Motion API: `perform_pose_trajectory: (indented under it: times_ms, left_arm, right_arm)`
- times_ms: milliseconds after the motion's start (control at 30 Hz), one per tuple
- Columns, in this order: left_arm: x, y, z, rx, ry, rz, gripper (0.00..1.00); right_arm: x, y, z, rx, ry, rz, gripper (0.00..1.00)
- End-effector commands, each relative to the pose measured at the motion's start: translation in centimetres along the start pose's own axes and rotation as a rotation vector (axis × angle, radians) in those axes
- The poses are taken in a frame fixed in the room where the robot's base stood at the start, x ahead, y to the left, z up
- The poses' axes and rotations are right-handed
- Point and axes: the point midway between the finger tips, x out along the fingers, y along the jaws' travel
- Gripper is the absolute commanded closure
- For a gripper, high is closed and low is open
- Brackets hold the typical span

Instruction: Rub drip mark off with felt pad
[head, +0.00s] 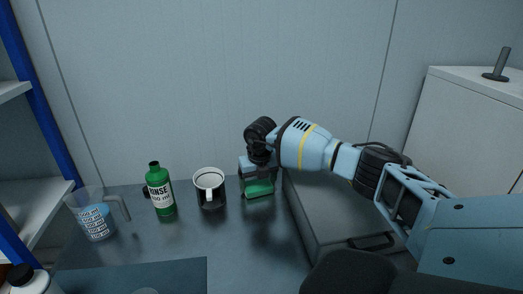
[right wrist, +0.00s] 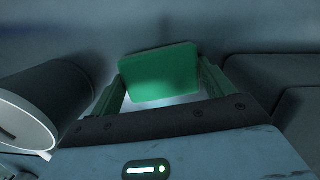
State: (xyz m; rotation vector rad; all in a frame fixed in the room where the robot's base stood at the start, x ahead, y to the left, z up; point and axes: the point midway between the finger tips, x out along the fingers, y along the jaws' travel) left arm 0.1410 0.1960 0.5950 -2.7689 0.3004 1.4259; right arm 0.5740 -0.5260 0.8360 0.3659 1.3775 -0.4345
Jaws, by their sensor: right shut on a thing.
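My right gripper (head: 257,178) points down near the wall, between the mug and the grey case. It is shut on a green felt pad (head: 259,188), held low over the dark worktop (head: 235,245). In the right wrist view the pad (right wrist: 160,73) sits between the two fingers of the gripper (right wrist: 160,88), its broad green face showing. I cannot tell whether the pad touches the worktop. I see no drip mark in either view; it may be hidden by the pad or arm. My left gripper is not in view.
The grey case (head: 335,205) is close right. A mat (head: 140,275) lies in front; a shelf (head: 30,190) stands left.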

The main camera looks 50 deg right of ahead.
Motion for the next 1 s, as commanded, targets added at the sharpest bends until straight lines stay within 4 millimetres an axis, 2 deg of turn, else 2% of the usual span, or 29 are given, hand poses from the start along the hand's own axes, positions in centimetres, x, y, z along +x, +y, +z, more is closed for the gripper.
perform_pose_trajectory:
  times_ms: [33, 400, 767, 1000]
  left_arm:
    - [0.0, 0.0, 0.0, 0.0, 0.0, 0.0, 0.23]
    - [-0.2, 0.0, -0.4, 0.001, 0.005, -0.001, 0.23]
    - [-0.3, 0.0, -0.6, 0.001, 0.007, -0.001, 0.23]
    - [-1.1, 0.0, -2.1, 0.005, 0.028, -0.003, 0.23]
  right_arm:
    - [0.4, 0.7, -0.3, -0.007, 0.009, 0.003, 0.37]
    - [0.3, 3.2, 0.2, -0.007, 0.009, 0.006, 0.37]
    - [0.1, 3.2, 0.2, -0.006, 0.007, 0.005, 0.37]
    - [-2.0, 3.1, 0.7, -0.005, 0.002, 0.007, 0.37]
